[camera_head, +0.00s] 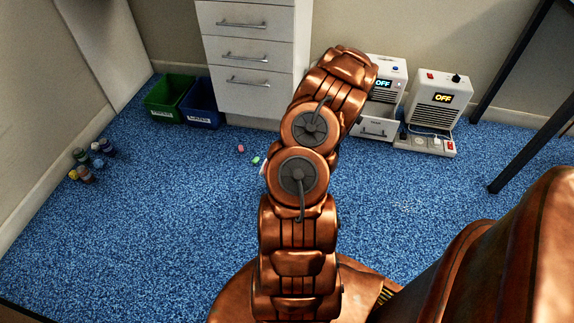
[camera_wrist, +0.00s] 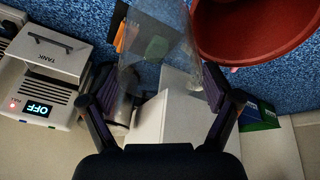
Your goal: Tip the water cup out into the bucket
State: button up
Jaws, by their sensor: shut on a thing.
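In the wrist view a clear, see-through cup (camera_wrist: 178,48) is between the two fingers of my gripper (camera_wrist: 165,85), which is shut on it. Whether water is in the cup, and how far it is tilted, I cannot tell. A red bucket (camera_wrist: 262,38) is at the top right of the wrist view, beside the cup and partly cut off by the frame. In the head view my own arm hides the gripper, the cup and the bucket.
A white drawer cabinet (camera_head: 246,62) stands at the back wall. Small bottles (camera_head: 92,158) stand far left. The blue floor is mostly clear.

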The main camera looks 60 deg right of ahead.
jog(key=shift+s+d+r+p, duration=0.15)
jog(key=shift+s+d+p, duration=0.2)
jog(key=shift+p, duration=3.8)
jog(key=s+d+p, duration=0.1)
jog(key=p, duration=0.1)
jog(key=shift+s+p, duration=0.15)
jog(key=shift+p, duration=0.15)
jog(key=shift+s+d+t+y+p, duration=0.15)
jog(key=shift+d+t+y+p, duration=0.15)
jog(key=shift+p, duration=0.65)
jog(key=shift+a+p, duration=0.15)
jog(key=shift+p, duration=0.5)
jog(key=shift+a, duration=0.1)
jog(key=shift+w+a+f+p, duration=0.15)
jog(key=shift+w+f+p, duration=0.2)
jog(key=shift+p, duration=0.45)
jog(key=shift+w+t+y, duration=0.15)
jog(key=shift+t+y, duration=0.15)
